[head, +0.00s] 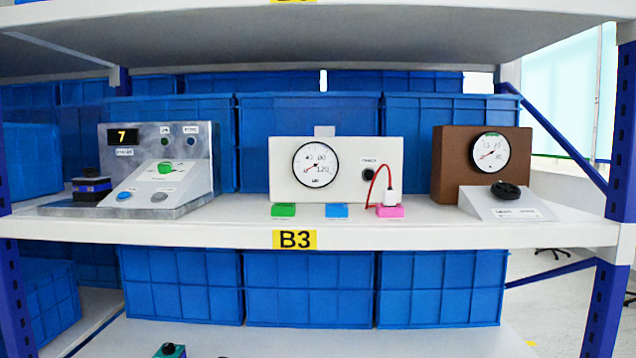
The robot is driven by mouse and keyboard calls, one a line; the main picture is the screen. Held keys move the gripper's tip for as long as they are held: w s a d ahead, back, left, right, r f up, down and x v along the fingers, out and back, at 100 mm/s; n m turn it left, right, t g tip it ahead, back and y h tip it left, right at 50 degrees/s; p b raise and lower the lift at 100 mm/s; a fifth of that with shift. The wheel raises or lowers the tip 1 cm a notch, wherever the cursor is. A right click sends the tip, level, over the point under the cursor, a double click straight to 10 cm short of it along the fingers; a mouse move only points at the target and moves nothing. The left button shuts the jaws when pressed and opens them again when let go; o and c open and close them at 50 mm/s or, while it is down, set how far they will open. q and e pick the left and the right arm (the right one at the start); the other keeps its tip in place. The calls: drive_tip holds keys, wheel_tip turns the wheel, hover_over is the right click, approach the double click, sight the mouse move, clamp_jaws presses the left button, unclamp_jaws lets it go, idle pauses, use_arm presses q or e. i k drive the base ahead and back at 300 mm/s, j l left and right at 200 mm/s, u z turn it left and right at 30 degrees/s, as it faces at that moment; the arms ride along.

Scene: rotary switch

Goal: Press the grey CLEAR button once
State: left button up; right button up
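A grey metal control panel (193,147) stands at the left of the middle shelf. Its sloped front (195,180) carries a round green knob (166,167), a blue button (124,196) and a round grey button (159,197) to the right of the blue one. The small label by the grey button is too small to read. A display (123,136) on the upright back shows 7. Neither of my grippers is in view, and nothing covers the grey button.
A dark blue-banded block (91,186) sits left of the sloped front. A white gauge box (282,170) with a red cable (371,188) stands mid-shelf, and a brown gauge box (452,160) at right. Another shelf (300,30) hangs above. Space before the panel is clear.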

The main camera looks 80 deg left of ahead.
sight(158, 196)
drive_tip(key=u, duration=3.35)
drive_tip(key=j+z, duration=0.2)
drive_tip(key=z, duration=0.15)
drive_tip(key=i+j+z, duration=0.1)
drive_tip(key=j+z, duration=0.35)
drive_tip(key=z, duration=0.25)
drive_tip(key=j+z, duration=0.3)
drive_tip(key=j, duration=0.8)
drive_tip(key=k+j, duration=0.1)
drive_tip(key=j, duration=0.7)
drive_tip(key=k, duration=0.05)
